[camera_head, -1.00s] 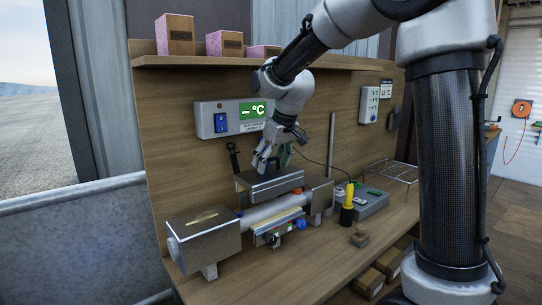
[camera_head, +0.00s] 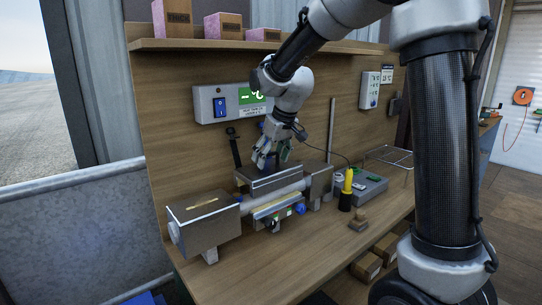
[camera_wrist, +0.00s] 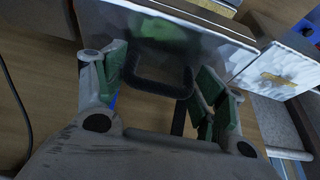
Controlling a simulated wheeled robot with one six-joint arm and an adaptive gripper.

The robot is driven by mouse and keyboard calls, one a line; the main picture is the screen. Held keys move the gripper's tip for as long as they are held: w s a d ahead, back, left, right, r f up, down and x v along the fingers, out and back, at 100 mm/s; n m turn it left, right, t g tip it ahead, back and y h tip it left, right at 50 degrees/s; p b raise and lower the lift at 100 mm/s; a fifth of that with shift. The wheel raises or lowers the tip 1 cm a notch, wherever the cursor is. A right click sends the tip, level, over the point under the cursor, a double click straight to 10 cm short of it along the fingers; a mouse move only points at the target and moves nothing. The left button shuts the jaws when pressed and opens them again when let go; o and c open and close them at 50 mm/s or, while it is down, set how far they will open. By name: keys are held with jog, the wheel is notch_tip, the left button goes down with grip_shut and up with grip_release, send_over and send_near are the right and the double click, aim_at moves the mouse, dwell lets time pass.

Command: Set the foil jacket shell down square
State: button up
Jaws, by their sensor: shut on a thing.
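The foil jacket shell (camera_head: 272,182) is a shiny metal trough with a black handle. In the head view it sits level with the pipe (camera_head: 268,196), just behind it and between two foil-clad boxes. Whether it touches anything beneath is hidden. My gripper (camera_head: 268,158) is above it, shut on its handle. In the wrist view the shell (camera_wrist: 215,50) fills the top. Its black U-shaped handle (camera_wrist: 160,88) lies between the green-padded fingers of my gripper (camera_wrist: 162,88).
A larger foil box (camera_head: 204,222) with a yellow label stands left, a smaller one (camera_head: 320,180) right. A valve fitting (camera_head: 277,211) is in front of the pipe. The front bench (camera_head: 290,250) is clear.

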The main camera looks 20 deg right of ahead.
aim_at(272, 168)
jog(key=shift+f, duration=1.8)
jog(key=shift+f, duration=0.65)
jog(key=o, duration=1.6)
